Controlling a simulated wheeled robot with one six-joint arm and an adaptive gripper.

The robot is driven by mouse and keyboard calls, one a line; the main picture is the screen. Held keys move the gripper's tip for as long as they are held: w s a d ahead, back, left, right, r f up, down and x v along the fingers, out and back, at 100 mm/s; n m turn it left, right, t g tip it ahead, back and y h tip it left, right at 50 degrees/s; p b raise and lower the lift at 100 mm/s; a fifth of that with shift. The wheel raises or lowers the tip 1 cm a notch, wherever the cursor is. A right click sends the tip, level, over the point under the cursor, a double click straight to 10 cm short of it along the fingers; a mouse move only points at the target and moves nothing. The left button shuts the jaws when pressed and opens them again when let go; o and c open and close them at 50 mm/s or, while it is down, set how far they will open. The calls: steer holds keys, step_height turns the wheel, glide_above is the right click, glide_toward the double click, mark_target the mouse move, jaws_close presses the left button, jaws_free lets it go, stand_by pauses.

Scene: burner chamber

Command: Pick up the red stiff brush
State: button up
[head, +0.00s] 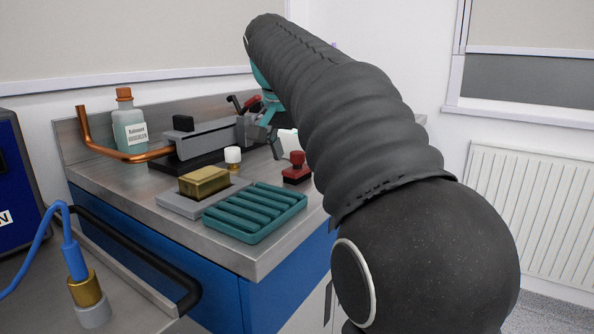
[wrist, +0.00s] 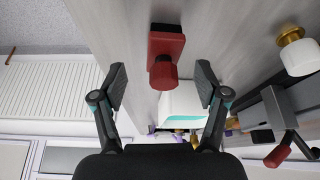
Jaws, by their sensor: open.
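The red stiff brush (head: 296,170) stands on the steel worktop near its right front edge, knob handle up, with a dark underside. In the wrist view the red brush (wrist: 164,58) shows ahead of my gripper (wrist: 160,76), its knob appearing between the two spread fingertips. My gripper is open and empty. In the head view it is behind the brush, partly hidden by my arm. I cannot tell how far the fingertips are from the knob; no contact shows.
A teal ribbed tray (head: 256,213), a brass block (head: 203,182) and a white-topped brass knob (head: 233,156) stand left of the brush. A grey clamp device with a copper pipe (head: 122,153) and a bottle (head: 129,125) are farther back. A white object (wrist: 183,105) lies beyond the brush.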

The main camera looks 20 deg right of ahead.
mark_target(295, 154)
steer(key=shift+x, duration=1.9)
steer(key=shift+w+a, duration=0.1)
steer(key=shift+w, duration=0.1)
steer(key=c, duration=1.4)
steer(key=shift+r, duration=0.15)
steer(key=shift+r, duration=0.6)
steer(key=r, duration=0.3)
steer(key=shift+s, duration=0.3)
steer(key=s+d+r, duration=0.3)
steer(key=s+r, duration=0.3)
steer(key=s, duration=0.4)
steer(key=shift+s+r, duration=0.3)
steer(key=shift+s, duration=0.05)
steer(key=shift+d, duration=0.1)
